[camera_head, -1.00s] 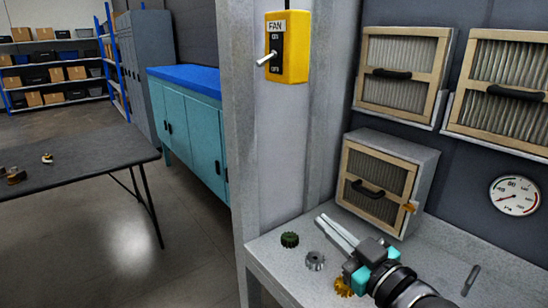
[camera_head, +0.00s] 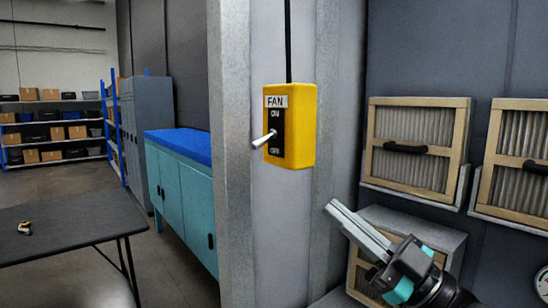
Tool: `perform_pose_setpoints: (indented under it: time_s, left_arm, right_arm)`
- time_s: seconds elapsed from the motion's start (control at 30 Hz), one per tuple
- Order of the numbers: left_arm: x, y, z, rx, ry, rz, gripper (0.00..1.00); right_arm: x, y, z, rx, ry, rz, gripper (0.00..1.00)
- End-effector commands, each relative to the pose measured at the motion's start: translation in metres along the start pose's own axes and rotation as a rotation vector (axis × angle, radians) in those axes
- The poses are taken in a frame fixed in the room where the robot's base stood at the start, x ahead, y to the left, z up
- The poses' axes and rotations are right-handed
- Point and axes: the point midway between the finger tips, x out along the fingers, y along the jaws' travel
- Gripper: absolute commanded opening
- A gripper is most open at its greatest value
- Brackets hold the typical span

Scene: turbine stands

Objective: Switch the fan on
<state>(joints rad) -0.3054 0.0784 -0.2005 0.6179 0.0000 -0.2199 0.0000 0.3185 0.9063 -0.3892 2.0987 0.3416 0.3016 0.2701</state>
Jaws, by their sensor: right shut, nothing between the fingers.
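A yellow switch box (camera_head: 301,126) labelled FAN hangs on the grey pillar at the centre of the head view. Its black plate reads ON at the top and OFF at the bottom. A silver toggle lever (camera_head: 264,140) sticks out from the plate toward the left, its tip tilted slightly down. My right gripper (camera_head: 333,207) is below and to the right of the box, apart from it. Its fingers are shut with nothing between them and point up and left. My left gripper is not in view.
Filter panels with handles (camera_head: 414,148) are on the dark wall at right, and a filter box (camera_head: 437,229) sits behind my right gripper. A grey pillar (camera_head: 233,190) stands left of the switch. A dark table (camera_head: 75,230) and teal cabinet (camera_head: 180,190) are farther left.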

Motion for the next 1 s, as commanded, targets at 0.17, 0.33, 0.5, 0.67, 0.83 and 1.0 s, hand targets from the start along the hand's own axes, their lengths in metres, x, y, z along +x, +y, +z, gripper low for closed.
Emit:
perform_pose_setpoints:
  time_s: [0.17, 0.33, 0.5, 0.67, 0.83, 1.0]
  left_arm:
    - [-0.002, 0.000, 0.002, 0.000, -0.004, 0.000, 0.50]
    - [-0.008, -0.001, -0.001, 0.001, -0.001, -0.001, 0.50]
    - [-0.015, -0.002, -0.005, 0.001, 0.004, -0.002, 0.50]
    - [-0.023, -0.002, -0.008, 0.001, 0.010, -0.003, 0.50]
    - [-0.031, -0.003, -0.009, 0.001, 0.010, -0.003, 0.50]
    - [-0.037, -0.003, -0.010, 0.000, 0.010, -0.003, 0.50]
  right_arm:
    - [0.006, 0.000, 0.000, 0.001, 0.001, 0.001, 0.00]
    - [0.024, 0.001, -0.002, 0.001, 0.004, 0.002, 0.00]
    - [0.052, 0.001, -0.003, 0.000, 0.004, 0.001, 0.00]
    - [0.080, 0.001, -0.003, 0.000, 0.003, 0.001, 0.00]
    - [0.109, 0.001, -0.002, 0.001, 0.002, 0.001, 0.00]
    - [0.131, 0.001, -0.001, 0.001, 0.000, 0.001, 0.00]
